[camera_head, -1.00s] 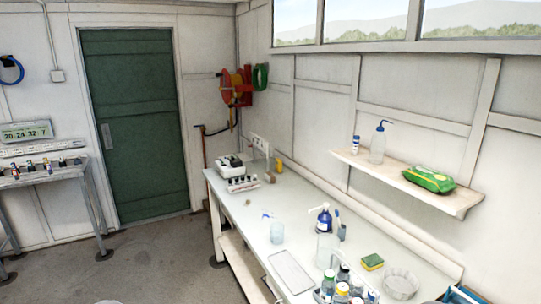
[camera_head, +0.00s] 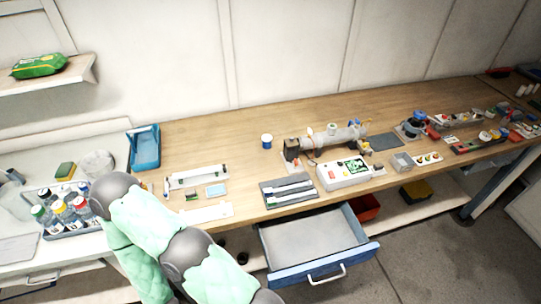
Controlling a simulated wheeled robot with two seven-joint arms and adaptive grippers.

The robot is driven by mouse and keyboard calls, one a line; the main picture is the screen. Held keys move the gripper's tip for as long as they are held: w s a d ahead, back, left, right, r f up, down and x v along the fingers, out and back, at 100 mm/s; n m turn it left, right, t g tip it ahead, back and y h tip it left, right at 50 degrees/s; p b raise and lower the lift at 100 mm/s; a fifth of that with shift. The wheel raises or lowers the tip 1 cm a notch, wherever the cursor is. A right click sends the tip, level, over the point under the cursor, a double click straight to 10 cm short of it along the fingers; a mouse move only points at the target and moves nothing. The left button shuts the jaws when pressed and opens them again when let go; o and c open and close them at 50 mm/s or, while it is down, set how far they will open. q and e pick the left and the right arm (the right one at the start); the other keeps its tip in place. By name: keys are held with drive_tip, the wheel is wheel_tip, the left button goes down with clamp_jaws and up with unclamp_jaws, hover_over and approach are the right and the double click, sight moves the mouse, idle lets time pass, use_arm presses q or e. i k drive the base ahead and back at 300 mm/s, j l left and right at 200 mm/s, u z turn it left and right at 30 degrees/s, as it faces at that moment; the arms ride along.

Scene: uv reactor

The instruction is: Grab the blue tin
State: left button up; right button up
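A small blue tin (camera_head: 267,141) with a pale top stands upright on the wooden bench (camera_head: 215,130), toward its back edge and left of the cylindrical apparatus. Nothing touches it in this view. One of my arms shows at the lower left, but neither gripper is in view.
The cylindrical apparatus (camera_head: 335,137) and a white control box (camera_head: 344,173) are right of the tin. A blue tray (camera_head: 145,147) stands to its left. An open drawer (camera_head: 312,243) juts out below the bench. A bottle rack (camera_head: 70,232) is at the left.

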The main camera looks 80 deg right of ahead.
sight(266, 139)
drive_tip(key=j+z, duration=0.15)
drive_tip(key=z, duration=0.25)
drive_tip(key=k+j+z, duration=0.15)
drive_tip(key=z, duration=0.25)
drive_tip(key=k+j+z, duration=0.1)
drive_tip(key=z, duration=1.7)
drive_tip(key=u, duration=0.4)
drive_tip(key=i, duration=0.05)
